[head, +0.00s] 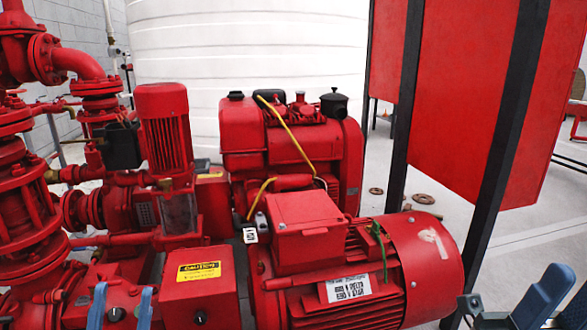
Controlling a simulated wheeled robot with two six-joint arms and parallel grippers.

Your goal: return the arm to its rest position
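My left gripper (120,309) shows at the bottom left edge as two upright blue fingers with a clear gap between them. It looks open, and I see nothing held in it. Red pump parts and a black knob show behind the gap; I cannot tell how far off they are. My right gripper (541,297) is partly in view at the bottom right corner, as blue and grey parts cut off by the frame edge. I cannot tell whether its fingers are apart. The rest of both arms is out of view.
A red motor (340,270) with a white label fills the lower middle. A red engine (290,150) stands behind it. Red pipes and flanges (25,190) crowd the left. Black posts (510,120) carry a red panel (475,100) at right. Bare floor (535,225) shows at right.

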